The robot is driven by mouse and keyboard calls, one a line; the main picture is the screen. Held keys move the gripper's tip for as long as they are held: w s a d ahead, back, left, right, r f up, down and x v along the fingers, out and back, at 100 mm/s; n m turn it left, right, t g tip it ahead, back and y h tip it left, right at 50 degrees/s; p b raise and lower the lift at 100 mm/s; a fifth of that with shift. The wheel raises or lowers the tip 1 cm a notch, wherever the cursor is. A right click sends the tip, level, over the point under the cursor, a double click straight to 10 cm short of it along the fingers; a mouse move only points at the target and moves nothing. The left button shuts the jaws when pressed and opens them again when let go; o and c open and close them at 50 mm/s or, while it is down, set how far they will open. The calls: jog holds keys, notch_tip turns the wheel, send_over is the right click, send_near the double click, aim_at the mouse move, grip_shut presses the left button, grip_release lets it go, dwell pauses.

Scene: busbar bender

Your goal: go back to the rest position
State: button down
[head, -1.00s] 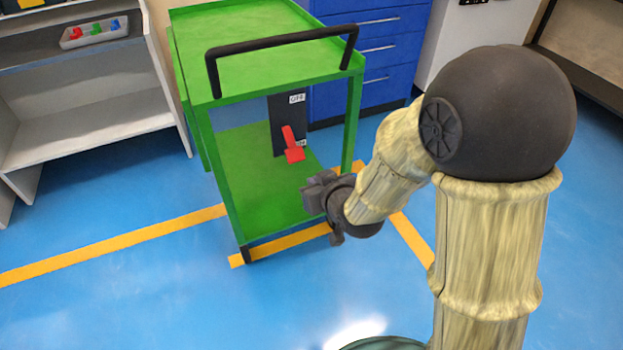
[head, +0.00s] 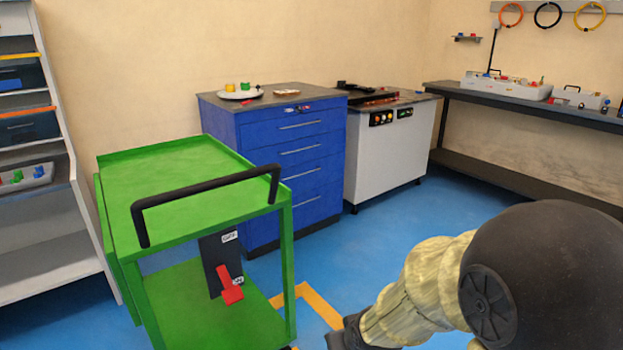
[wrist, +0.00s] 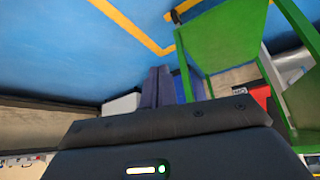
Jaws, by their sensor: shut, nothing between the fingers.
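My gripper (wrist: 158,70) shows in the wrist view with its two fingers together and nothing between them. In the head view my arm is at the lower right, and its wrist end is cut off by the bottom edge, so the fingertips are hidden there. The arm is bent, with its end in front and to the right of the green cart (head: 165,180). In the wrist view the gripper is apart from the cart (wrist: 228,48), which appears upside down at the right.
A black panel (head: 212,270) with a red lever (head: 230,290) is at the cart's lower level. A blue drawer cabinet (head: 300,165) and white cabinet (head: 385,165) stand behind. Shelves (head: 50,235) are left, a dark bench (head: 530,103) right. Blue floor between is clear.

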jog(key=s+d+r+m+g+h, duration=0.1)
jog(key=s+d+m+g, duration=0.2)
jog(key=s+d, duration=0.5)
notch_tip(320, 180, up, 38)
jog(key=p, duration=3.8)
jog(key=shift+f, duration=0.15)
